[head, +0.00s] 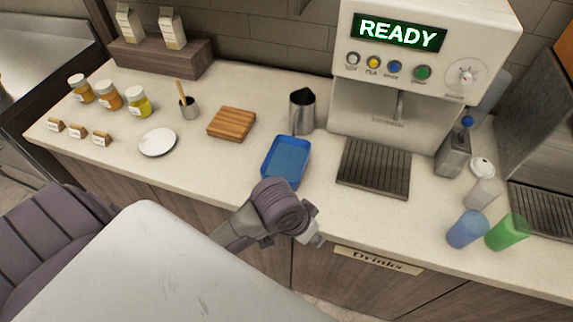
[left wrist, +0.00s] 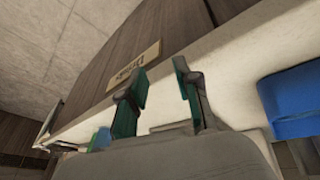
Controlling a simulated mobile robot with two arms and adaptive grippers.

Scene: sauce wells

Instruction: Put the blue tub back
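The blue tub (head: 286,158) is an open rectangular container standing on the counter near its front edge, between the wooden board and the coffee machine. Its side also shows at the right of the left wrist view (left wrist: 292,104). My left gripper (head: 318,241) is just in front of the counter edge, below and to the right of the tub and apart from it. In the left wrist view its two fingers (left wrist: 161,88) are spread with nothing between them. The "Drinks" label (head: 377,260) is close by. My right gripper is in neither view.
A metal pitcher (head: 302,111) stands behind the tub, and a wooden board (head: 232,124) lies to its left. The coffee machine's drip tray (head: 374,168) is to the right. Blue (head: 467,229) and green (head: 508,232) cups stand further right. Bare counter surrounds the white plate (head: 157,142).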

